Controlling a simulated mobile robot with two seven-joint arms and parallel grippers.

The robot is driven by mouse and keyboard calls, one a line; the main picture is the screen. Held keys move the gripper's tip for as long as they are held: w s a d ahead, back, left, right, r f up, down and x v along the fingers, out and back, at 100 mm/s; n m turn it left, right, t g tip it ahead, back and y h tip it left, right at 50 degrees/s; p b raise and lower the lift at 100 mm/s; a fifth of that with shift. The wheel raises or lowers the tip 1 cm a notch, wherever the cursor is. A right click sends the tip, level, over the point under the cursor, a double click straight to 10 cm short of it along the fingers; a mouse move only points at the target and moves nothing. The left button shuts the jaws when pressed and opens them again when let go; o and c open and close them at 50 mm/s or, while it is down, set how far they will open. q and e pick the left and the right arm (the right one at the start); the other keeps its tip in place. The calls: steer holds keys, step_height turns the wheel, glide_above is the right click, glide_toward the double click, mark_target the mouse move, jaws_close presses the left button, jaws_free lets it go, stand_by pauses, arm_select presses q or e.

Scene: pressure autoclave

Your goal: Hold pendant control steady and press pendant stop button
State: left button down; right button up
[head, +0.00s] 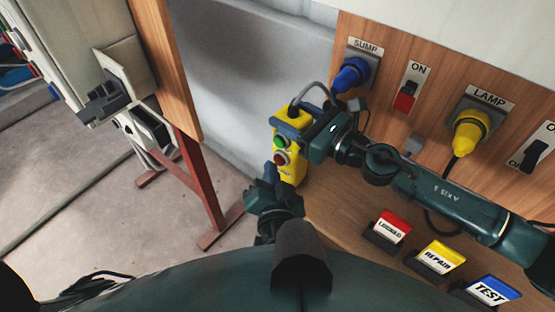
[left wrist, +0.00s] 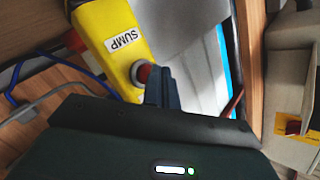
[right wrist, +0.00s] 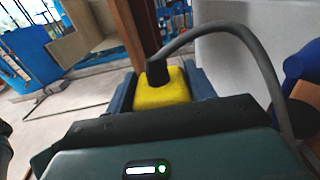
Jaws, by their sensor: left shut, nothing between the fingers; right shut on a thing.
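The yellow pendant control (head: 291,165) hangs upright in the head view, with a green button (head: 280,143) above a red stop button (head: 281,158). My right gripper (head: 290,122) is shut on the pendant's upper end; the right wrist view shows its yellow top (right wrist: 163,90) between the fingers. My left gripper (head: 269,176) is shut and empty, just below and left of the red button. In the left wrist view, the left fingertips (left wrist: 160,78) are at the red button (left wrist: 144,73), beside the SUMP label (left wrist: 122,38). I cannot tell whether they touch it.
A wooden panel holds a blue SUMP plug (head: 352,74), a red switch (head: 405,97) and a yellow LAMP plug (head: 470,131). LOCKED (head: 388,230), REPAIR (head: 436,260) and TEST (head: 490,291) signs stand at lower right. A grey cable (right wrist: 235,32) leaves the pendant's top.

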arm_select(q)
steer(key=shift+w+d, duration=0.3)
steer(key=shift+w, duration=0.1)
stand_by(0.8)
steer(key=shift+s, duration=0.1)
steer(key=shift+s+a, duration=0.55)
steer(key=shift+s, duration=0.1)
steer(key=shift+s+a, duration=0.75)
steer(key=shift+s, duration=0.3)
steer(key=shift+s+a, duration=0.7)
steer(key=shift+s, duration=0.3)
arm_select(e)
steer(key=o, duration=1.3)
steer(key=shift+o, duration=0.2)
